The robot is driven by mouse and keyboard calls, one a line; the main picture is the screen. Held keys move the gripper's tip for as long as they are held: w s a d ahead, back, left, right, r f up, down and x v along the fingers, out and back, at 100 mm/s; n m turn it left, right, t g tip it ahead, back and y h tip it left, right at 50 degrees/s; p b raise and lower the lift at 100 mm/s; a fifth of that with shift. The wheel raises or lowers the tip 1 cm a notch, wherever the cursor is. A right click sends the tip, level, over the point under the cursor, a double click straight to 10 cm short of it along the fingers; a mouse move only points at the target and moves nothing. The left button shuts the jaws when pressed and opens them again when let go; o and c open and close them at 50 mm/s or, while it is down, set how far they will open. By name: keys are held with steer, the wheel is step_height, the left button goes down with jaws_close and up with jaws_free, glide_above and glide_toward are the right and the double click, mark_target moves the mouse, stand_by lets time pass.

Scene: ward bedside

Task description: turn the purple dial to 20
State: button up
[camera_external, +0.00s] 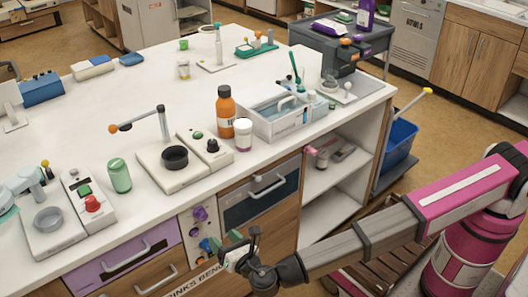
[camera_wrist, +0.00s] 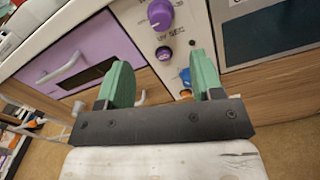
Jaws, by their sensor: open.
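The purple dial (camera_wrist: 160,14) is a round knob on a pale upright panel on the front of the counter, cut by the top edge of the wrist view. A smaller purple knob (camera_wrist: 163,52) sits just below it. In the external view the purple dial (camera_external: 200,214) shows up and left of my gripper (camera_external: 222,242). In the wrist view my gripper (camera_wrist: 161,62) is open, its two green fingers apart and empty. The dial lies beyond the fingertips, and I see no contact. The scale marks and the dial's setting are too small to read.
A blue knob (camera_wrist: 186,76) sits lower on the panel, close to my right finger in the picture. A purple drawer (camera_external: 122,266) with a protruding handle is left of the panel, and a dark-fronted compartment (camera_external: 262,200) is right of it. The white counter top (camera_external: 130,90) overhangs above.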

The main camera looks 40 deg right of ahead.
mark_target(204, 218)
steer(key=w, duration=1)
steer(key=shift+w, duration=0.3)
steer(key=shift+d, duration=0.1)
steer(key=c, duration=0.9)
